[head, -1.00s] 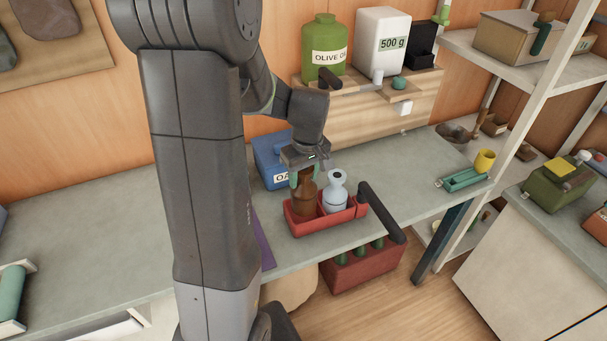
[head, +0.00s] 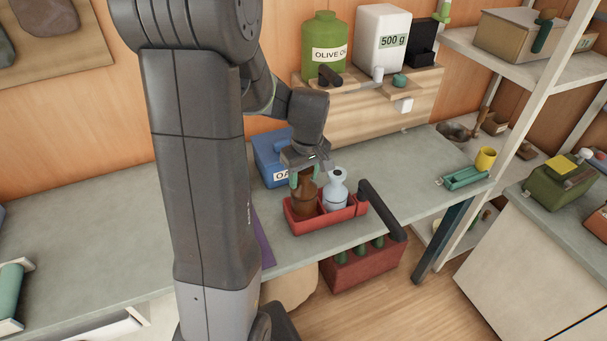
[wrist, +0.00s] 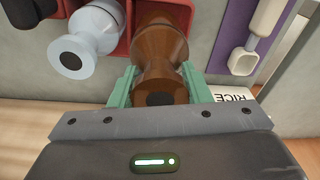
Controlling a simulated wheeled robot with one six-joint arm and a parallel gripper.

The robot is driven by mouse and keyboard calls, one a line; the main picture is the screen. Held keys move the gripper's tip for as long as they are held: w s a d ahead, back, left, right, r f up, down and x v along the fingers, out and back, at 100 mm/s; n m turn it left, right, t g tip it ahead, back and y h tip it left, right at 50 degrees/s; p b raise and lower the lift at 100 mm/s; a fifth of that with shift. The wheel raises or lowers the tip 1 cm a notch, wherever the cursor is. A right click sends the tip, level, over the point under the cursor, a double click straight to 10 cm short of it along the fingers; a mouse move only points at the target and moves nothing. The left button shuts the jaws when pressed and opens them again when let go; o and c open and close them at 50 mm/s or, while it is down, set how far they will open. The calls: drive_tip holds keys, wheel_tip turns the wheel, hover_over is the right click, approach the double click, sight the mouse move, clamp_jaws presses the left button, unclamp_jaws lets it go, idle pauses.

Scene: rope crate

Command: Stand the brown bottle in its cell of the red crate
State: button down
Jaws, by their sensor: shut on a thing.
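The brown bottle (head: 304,196) stands about upright in the left cell of the red crate (head: 323,224) on the grey bench. Its lower part is hidden by the crate wall. My gripper (head: 303,178) is shut on the bottle's upper part from above. In the wrist view the green fingers of my gripper (wrist: 158,88) lie on both sides of the brown bottle (wrist: 160,52). A pale blue-white bottle (head: 336,193) stands in the cell to the right. It also shows in the wrist view (wrist: 92,42). Whether the brown bottle touches the cell floor is hidden.
A blue box (head: 270,160) stands behind the crate. A black handle bar (head: 382,212) lies at the crate's right. A purple mat (head: 263,243) with a white scoop (wrist: 252,50) lies to the left. A teal tray (head: 465,178) and yellow cup (head: 485,158) are farther right.

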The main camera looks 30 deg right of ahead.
sight(304, 188)
drive_tip(key=shift+f+b, duration=1.75)
drive_tip(key=shift+f, duration=0.55)
idle(0.8)
idle(0.6)
drive_tip(key=c, duration=0.7)
unclamp_jaws()
drive_tip(key=r, duration=0.4)
drive_tip(key=s+r, duration=0.1)
drive_tip(key=r, duration=0.8)
drive_tip(key=shift+s+r, duration=0.35)
